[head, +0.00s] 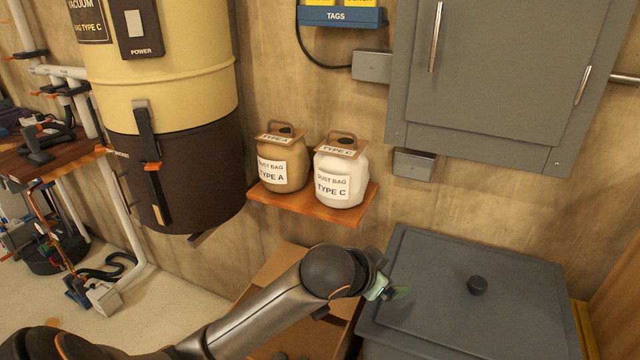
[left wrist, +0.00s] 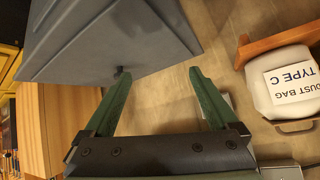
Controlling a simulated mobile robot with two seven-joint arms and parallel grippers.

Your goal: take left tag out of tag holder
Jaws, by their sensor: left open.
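The blue tag holder (head: 338,17), marked TAGS, is on the wall at the top edge of the head view. The left tag (head: 319,3) and a second tag (head: 359,3), both yellow, stand in it side by side, their upper parts cut off by the frame. My left gripper (head: 386,291) is far below the holder, by the grey bin's left side in the picture. In the left wrist view, its two green fingers (left wrist: 160,88) are spread with nothing between them. The tag holder does not show there. My right gripper is in neither view.
A wooden shelf (head: 328,209) bears a tan Type A jar (head: 270,185) and a white Type C jar (head: 353,191). A grey cabinet (head: 485,75) hangs right of the holder. A lidded grey bin (head: 440,285) stands below. A vacuum drum (head: 175,175) is at left.

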